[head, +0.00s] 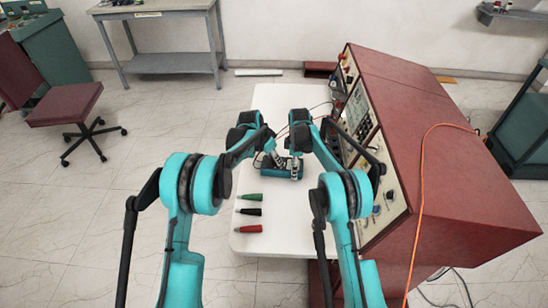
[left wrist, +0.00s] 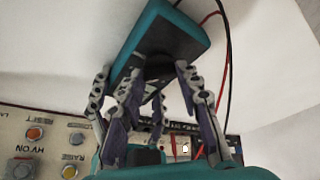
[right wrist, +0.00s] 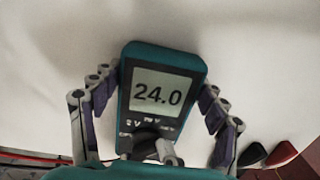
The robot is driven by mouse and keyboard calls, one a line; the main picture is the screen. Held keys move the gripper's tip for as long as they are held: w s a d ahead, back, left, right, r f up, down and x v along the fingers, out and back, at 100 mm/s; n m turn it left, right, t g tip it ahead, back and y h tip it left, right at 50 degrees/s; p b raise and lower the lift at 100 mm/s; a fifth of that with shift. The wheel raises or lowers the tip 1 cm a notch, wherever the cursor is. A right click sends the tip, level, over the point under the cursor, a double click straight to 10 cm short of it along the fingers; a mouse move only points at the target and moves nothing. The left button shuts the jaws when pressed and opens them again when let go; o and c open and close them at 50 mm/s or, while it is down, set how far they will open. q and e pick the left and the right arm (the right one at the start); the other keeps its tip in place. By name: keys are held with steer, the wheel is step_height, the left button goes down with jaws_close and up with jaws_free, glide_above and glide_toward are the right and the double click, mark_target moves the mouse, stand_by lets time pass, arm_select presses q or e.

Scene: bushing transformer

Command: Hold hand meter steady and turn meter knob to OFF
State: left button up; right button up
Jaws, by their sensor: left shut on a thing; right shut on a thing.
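The hand meter (right wrist: 163,65) is a teal case. Its screen reads 24.0 in the right wrist view. Its dark knob (right wrist: 146,140) shows below the screen, partly covered by a grey finger part. My right gripper (right wrist: 162,95) has its fingers along both sides of the case and is shut on it. My left gripper (left wrist: 145,90) is shut at the dark knob area of the meter, which also shows in the left wrist view (left wrist: 125,60). The exact contact is hidden there. In the head view the meter (head: 283,173) is at the white table's middle, between both grippers.
A red cabinet (head: 410,130) with a control panel (head: 385,195) stands along the right of the white table (head: 262,110). Green (head: 250,197), black (head: 250,212) and red (head: 250,229) clips lie on the near left of the table. Thin red and black leads (left wrist: 226,70) run close by the meter.

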arm_select(q)
steer(key=n, duration=0.1)
steer(key=n+y, duration=0.1)
steer(key=n, duration=0.2)
steer(key=shift+s+d+t, duration=0.15)
steer(key=shift+d+t, duration=0.1)
steer(key=shift+t, duration=0.15)
steer(key=n+y, duration=0.1)
steer(key=n, duration=0.1)
steer(key=n+y, duration=0.1)
steer(key=n, duration=0.1)
steer(key=shift+d+n+t, duration=0.15)
steer(key=shift+n+t, duration=0.15)
steer(key=shift+n, duration=0.1)
steer(key=o, duration=1.2)
steer(key=shift+c, duration=0.2)
